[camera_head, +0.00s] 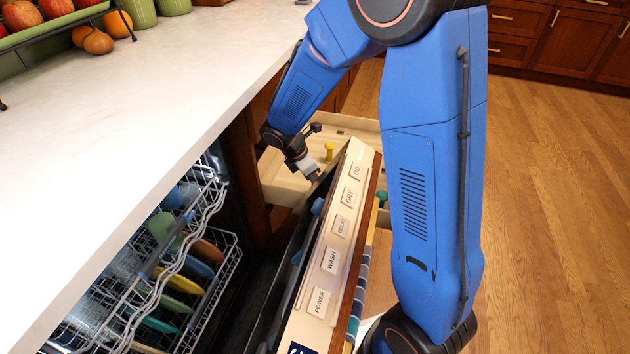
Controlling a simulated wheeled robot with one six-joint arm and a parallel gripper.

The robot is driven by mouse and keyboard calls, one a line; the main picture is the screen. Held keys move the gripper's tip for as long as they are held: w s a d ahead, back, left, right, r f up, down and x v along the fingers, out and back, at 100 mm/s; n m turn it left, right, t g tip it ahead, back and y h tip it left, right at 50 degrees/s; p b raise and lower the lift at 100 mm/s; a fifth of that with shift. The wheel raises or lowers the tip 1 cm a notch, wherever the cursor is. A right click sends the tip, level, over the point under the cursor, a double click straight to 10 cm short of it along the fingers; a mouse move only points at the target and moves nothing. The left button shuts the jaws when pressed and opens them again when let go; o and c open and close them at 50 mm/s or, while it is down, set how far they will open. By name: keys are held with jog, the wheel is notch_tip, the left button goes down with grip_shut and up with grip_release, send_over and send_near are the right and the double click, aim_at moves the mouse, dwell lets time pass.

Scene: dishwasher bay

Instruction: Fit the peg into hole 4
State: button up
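My gripper (311,172) points down over an open pale wooden drawer (277,190), close to the far end of the dishwasher door. Its fingers are small here, and I cannot tell whether they are open or shut or hold anything. A small yellow peg-like piece (329,150) stands upright in the drawer, just right of and beyond the gripper. A green peg-like piece (382,197) shows to the right of the door. I cannot make out any numbered holes, so hole 4 is not identifiable; the door hides part of the drawer.
The open dishwasher door (340,235), with labelled buttons, stands between my gripper and the right side. Racks (205,275) with several coloured dishes are at lower left. A white counter (110,120) carries a fruit tray (50,33) and green canisters (142,12). Wooden floor (550,190) is clear at right.

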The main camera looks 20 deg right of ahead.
jog(key=shift+f, duration=1.1)
dwell(1.5)
jog(key=o, duration=1.4)
jog(key=shift+c, duration=0.2)
jog(key=shift+c, duration=0.2)
jog(key=shift+o, duration=1.1)
jog(key=shift+r, duration=3)
